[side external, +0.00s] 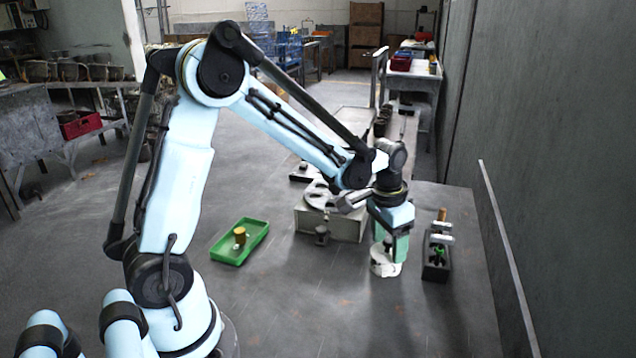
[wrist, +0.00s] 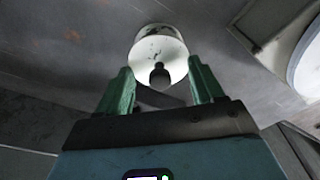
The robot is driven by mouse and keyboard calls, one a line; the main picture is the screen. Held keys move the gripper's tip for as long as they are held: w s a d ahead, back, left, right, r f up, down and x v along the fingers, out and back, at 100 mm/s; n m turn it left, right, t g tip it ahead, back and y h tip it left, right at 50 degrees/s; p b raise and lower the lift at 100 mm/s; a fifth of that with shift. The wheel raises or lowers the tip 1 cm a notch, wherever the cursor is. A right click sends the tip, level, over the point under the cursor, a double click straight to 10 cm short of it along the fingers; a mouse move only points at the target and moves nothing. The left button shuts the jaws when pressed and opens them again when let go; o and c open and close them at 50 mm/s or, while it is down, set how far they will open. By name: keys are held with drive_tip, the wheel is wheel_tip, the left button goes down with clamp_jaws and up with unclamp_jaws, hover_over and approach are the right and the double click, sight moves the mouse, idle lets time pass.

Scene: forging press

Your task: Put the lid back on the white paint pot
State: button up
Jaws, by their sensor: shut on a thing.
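The white paint pot (side external: 384,268) stands on the grey table under my gripper in the side view. In the wrist view a round white shape with dark smudges (wrist: 160,42) lies just beyond my fingertips; I cannot tell where pot ends and lid begins. A dark knob (wrist: 160,76) and a dark band show between the fingers; they seem to belong to the lid. My gripper (side external: 388,250), pointing down with green fingers, appears shut on the lid right above the pot. Whether the lid touches the rim is hidden.
A black rack (side external: 436,268) with tools stands close to the right of the pot. A green tray (side external: 228,256) holding an ochre piece (side external: 239,236) lies to the left. A grey block (side external: 345,222) stands behind. The front table area is clear; a wall runs along the right.

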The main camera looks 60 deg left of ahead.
drive_tip(key=o, duration=1.1)
drive_tip(key=shift+o, duration=0.4)
drive_tip(key=shift+r, duration=0.1)
drive_tip(key=shift+r, duration=3.4)
clamp_jaws()
drive_tip(key=shift+f, duration=0.25)
